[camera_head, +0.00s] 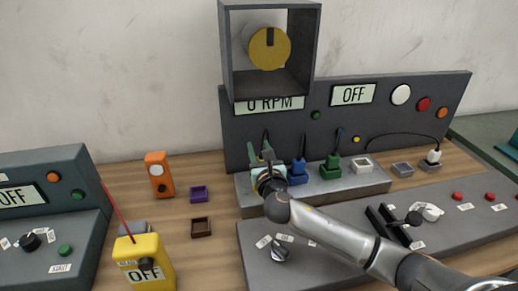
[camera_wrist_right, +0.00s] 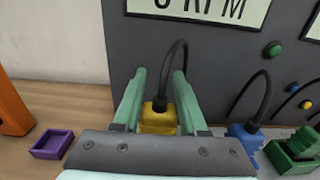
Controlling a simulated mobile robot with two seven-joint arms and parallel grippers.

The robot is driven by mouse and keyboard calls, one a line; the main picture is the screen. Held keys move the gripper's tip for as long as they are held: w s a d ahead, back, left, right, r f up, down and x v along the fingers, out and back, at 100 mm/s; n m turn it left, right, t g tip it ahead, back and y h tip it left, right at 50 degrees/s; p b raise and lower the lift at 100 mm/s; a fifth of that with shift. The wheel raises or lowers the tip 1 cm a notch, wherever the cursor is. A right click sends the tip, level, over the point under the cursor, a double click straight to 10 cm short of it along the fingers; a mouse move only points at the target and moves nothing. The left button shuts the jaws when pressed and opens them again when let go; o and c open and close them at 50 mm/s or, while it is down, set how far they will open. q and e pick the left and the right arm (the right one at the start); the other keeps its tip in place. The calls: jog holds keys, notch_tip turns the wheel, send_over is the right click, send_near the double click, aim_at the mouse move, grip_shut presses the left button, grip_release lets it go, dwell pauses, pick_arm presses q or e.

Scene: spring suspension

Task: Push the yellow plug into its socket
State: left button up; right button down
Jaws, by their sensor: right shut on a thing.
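The yellow plug (camera_wrist_right: 158,120) sits between the two green fingers of my right gripper (camera_wrist_right: 158,85) in the right wrist view, with a dark cable rising from its top. My right gripper (camera_head: 262,158) is shut on it at the left end of the grey socket block (camera_head: 335,191). In the head view the gripper covers the plug. The yellow plug's socket is hidden, so I cannot tell how deep the plug sits. My left gripper is not in view.
Right of my gripper are a blue plug (camera_head: 298,173), a green plug (camera_head: 331,168) and a white socket (camera_head: 361,165). A dark panel (camera_head: 290,135) stands close behind. An orange device (camera_head: 158,174), a purple tray (camera_head: 198,193) and a yellow meter (camera_head: 144,260) stand to the left.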

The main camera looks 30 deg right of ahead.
jog(key=shift+p, duration=0.35)
jog(key=shift+f+b, duration=0.85)
jog(key=shift+f, duration=0.4)
jog(key=shift+c, duration=1.9)
grip_release()
jog(key=v, duration=1.2)
jog(key=shift+s+a, duration=0.15)
jog(key=shift+s, duration=0.1)
